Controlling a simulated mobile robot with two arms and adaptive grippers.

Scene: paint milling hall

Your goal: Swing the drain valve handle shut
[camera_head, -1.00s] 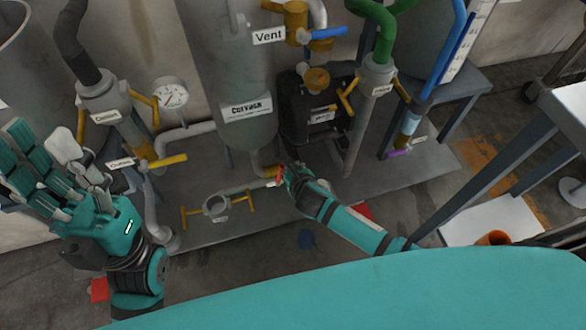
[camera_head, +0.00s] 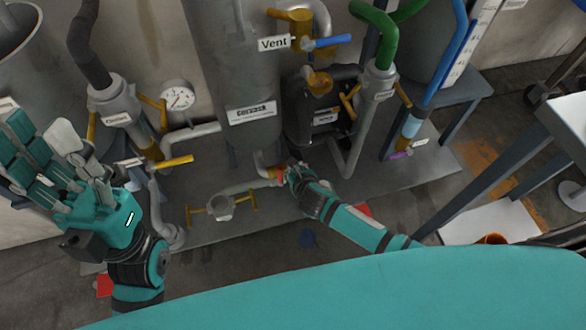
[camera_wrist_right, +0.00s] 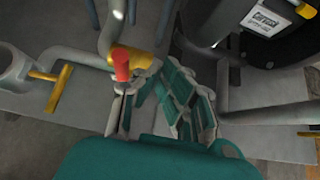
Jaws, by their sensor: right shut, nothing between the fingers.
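The drain valve, a brass fitting (camera_head: 268,172) with a red handle (camera_head: 281,177), sits on the pipe below the central grey tank. In the right wrist view the red handle (camera_wrist_right: 121,65) points up toward the camera, beside the brass body (camera_wrist_right: 140,60). My right gripper (camera_head: 294,174) is just right of the handle, low by the tank's foot. In the right wrist view its teal fingers (camera_wrist_right: 165,100) are shut and empty, close beside the handle; whether they touch it I cannot tell. My left gripper (camera_head: 50,170) is spread open and empty at the left, away from the valve.
A pipe fitting with yellow handles (camera_head: 220,206) lies left of the drain valve. A yellow lever (camera_head: 176,162) and a pressure gauge (camera_head: 178,96) are further left. A black pump (camera_head: 318,115) stands behind my right gripper. The blue vent lever (camera_head: 328,42) is above.

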